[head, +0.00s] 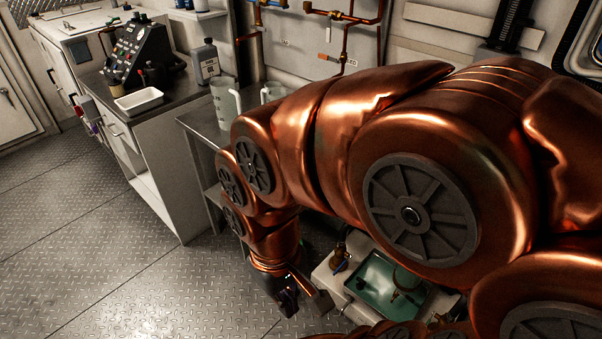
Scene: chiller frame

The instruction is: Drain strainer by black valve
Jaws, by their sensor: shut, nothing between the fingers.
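My gripper (290,300) is at the bottom of the head view, pointing down, shut and empty. It is just left of a pale unit holding a teal basin (372,278). A brass fitting with a small blue handle (339,265) stands at the unit's back left corner, apart from my gripper. A ring-shaped part (405,280) shows over the basin, partly hidden by my arm. I cannot make out a black valve or clearly identify the strainer. My copper arm covers much of the right side.
A metal side table (197,124) bears clear jugs (224,104). A counter left of it holds a white tray (139,101), a grey bottle (206,62) and a black control box (138,50). Copper pipes (342,40) run on the back wall. The floor at left is clear.

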